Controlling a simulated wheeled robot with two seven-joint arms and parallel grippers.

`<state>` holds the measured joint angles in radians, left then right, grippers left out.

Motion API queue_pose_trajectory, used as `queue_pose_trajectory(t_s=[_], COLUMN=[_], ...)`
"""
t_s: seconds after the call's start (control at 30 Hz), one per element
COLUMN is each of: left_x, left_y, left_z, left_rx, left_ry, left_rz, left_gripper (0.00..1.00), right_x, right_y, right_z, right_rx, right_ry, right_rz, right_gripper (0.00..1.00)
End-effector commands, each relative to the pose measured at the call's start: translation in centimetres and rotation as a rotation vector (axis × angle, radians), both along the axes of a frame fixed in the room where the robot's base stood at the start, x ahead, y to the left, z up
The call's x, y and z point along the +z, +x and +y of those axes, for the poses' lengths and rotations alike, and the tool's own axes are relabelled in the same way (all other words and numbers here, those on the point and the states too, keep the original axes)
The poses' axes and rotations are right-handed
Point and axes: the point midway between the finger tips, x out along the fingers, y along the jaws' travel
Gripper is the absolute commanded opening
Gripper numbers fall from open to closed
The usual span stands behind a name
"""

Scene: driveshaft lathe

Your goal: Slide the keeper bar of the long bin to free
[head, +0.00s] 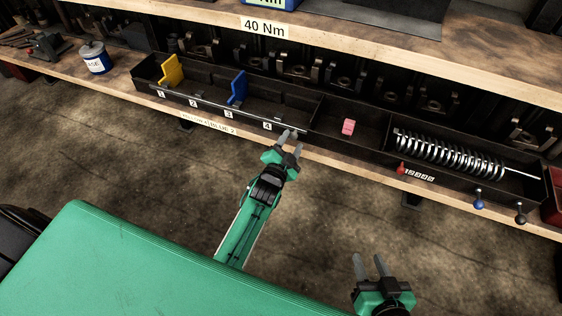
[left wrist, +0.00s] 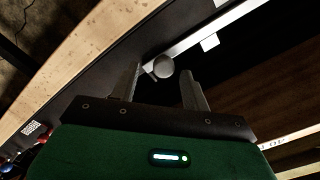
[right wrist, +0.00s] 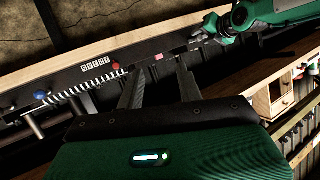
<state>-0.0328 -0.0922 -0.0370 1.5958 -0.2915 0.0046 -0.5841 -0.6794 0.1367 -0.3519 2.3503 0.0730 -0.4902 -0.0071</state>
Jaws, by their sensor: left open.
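The long bin (head: 147,72) sits on the lower shelf, with slots numbered 1 to 4 along its front. The keeper bar (head: 212,105) runs along its front top edge; in the left wrist view it shows as a pale strip (left wrist: 222,27) with a round knob (left wrist: 163,67) at its near end. My left gripper (head: 291,138) is at the bar's right end. It is open, and the knob appears between its fingertips in the left wrist view. I cannot tell whether they touch. My right gripper (head: 370,268) is open and empty, low in front of the shelf.
A yellow divider (head: 172,69) and a blue divider (head: 237,88) stand in the bin. To the right are a pink block (head: 348,127), a coil spring (head: 450,153) and red, blue and black knobs. The upper shelf (head: 330,45) overhangs behind. A blue-and-white can (head: 95,57) stands left.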

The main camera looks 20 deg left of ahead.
Motion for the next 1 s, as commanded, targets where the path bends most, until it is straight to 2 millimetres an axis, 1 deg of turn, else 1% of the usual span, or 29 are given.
queue_pose_trajectory(t_s=[0.03,0.3,0.4,0.5,0.7,1.0], left_x=[0.0,0.0,0.1,0.0,0.0,0.0], left_y=[-1.2,-6.4,-8.0,-9.2,-10.3,-10.3], left_z=[0.0,0.1,0.1,0.1,0.2,0.2], left_rx=[0.000,-0.001,-0.001,-0.001,-0.002,-0.002], left_ry=[0.000,-0.001,-0.001,-0.002,-0.003,-0.003], left_rz=[0.003,0.003,0.003,0.001,0.001,0.001], left_gripper=[0.47,0.47,0.47,0.47,0.47,0.47], right_x=[0.2,-0.2,-0.3,-0.4,-0.5,-0.6], right_y=[0.0,-0.2,-0.3,-0.4,-0.5,-0.5], right_z=[-0.3,-1.7,-2.1,-2.4,-2.7,-2.7], right_rx=[-0.001,-0.006,-0.009,-0.010,-0.012,-0.011], right_ry=[-0.013,-0.077,-0.094,-0.105,-0.117,-0.118], right_rz=[0.019,0.119,0.147,0.167,0.187,0.189], right_gripper=[0.36,0.36,0.36,0.36,0.36,0.36])
